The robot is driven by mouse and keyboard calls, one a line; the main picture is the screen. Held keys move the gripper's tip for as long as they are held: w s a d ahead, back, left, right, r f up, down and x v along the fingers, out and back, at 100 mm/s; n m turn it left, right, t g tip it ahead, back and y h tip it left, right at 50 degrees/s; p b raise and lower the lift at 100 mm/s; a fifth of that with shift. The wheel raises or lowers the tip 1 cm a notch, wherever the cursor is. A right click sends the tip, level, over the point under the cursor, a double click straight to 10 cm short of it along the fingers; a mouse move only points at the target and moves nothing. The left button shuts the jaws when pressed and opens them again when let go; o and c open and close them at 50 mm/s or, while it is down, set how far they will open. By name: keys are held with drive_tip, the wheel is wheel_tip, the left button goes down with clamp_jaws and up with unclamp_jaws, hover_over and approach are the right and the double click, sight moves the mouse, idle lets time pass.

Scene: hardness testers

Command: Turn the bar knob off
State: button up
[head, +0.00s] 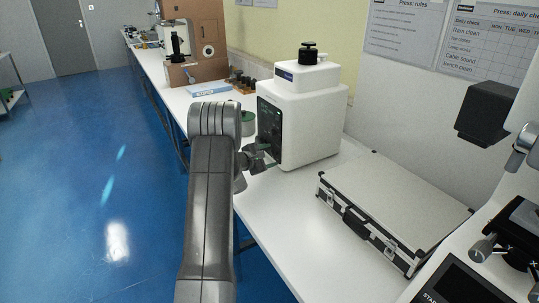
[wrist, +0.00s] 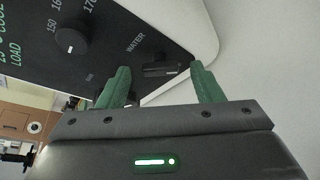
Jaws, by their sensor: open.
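The bar knob (wrist: 161,70) is a short dark bar beside the word WATER on the black control panel (wrist: 105,38). In the wrist view it lies crosswise between the tips of my two green fingers, with a gap on each side. My gripper (wrist: 159,68) is open, and I see no contact with the knob. In the head view my gripper (head: 264,156) is at the panel side of the white machine (head: 308,115), where the arm and fingers partly cover the panel and the bar knob cannot be made out.
A round dial (wrist: 70,42) with numbers sits on the same panel, left of the bar knob. A closed silver case (head: 395,205) lies on the bench to the right of the machine. Another tester (head: 500,225) stands at the right edge. The blue floor (head: 95,190) at left is clear.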

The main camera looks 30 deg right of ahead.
drive_tip(key=shift+w+d+f, duration=0.1)
drive_tip(key=shift+w+d, duration=0.05)
drive_tip(key=shift+d, duration=0.2)
drive_tip(key=shift+c, duration=0.4)
drive_tip(key=c, duration=0.9)
drive_tip(key=n+g+p, duration=0.1)
drive_tip(key=n+g, duration=0.1)
drive_tip(key=shift+w+r+n+p, duration=0.2)
drive_tip(key=shift+n+p, duration=0.2)
drive_tip(key=n+g+p, duration=0.2)
drive_tip(key=n, duration=0.1)
drive_tip(key=shift+w+f, duration=0.1)
